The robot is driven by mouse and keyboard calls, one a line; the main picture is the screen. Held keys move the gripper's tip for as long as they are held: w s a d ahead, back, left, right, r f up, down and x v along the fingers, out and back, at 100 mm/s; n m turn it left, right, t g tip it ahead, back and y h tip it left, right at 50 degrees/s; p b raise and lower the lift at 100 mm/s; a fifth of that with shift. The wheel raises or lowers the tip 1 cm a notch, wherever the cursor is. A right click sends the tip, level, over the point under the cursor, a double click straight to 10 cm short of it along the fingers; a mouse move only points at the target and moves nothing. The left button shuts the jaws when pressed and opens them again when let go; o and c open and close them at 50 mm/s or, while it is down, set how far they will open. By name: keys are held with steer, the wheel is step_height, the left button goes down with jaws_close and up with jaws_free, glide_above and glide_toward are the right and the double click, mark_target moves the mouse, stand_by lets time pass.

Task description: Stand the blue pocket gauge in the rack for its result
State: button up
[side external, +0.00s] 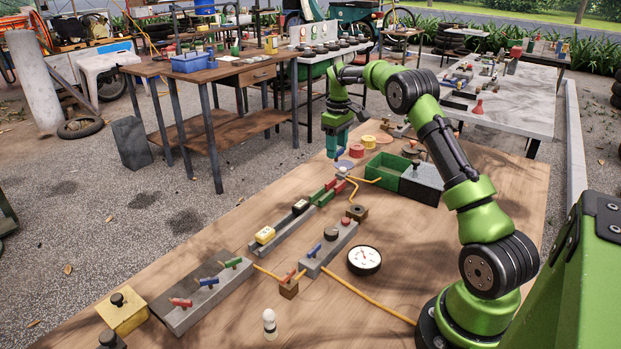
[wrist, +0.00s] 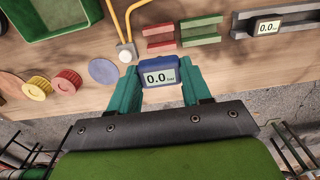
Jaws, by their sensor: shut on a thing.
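The blue pocket gauge (wrist: 160,74) is between the fingertips of my gripper (wrist: 157,83), its screen showing 0.0. In the side view my gripper (side external: 337,152) is above the table's far edge; the gauge is hard to make out there. The rack is a row of channel sections: a red one (wrist: 160,38), a green one (wrist: 201,31), and a grey one (wrist: 240,25) holding a black gauge (wrist: 267,27). In the side view the rack's red end (side external: 336,184) and green section (side external: 321,197) look empty. The held gauge is apart from the rack.
A white knob (wrist: 126,54) on an orange hose is left of the held gauge. A green bin (side external: 385,172) stands right of the rack. A blue disc (wrist: 103,71) and red and yellow spools lie by the edge. A dial (side external: 364,260) and lever blocks are nearer.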

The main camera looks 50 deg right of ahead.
steer(key=shift+f, duration=0.15)
steer(key=shift+f, duration=2.8)
steer(key=shift+f, duration=1.65)
steer(key=o, duration=1.2)
steer(key=shift+r, duration=0.1)
step_height(320, 180, up, 17)
steer(key=shift+f, duration=0.1)
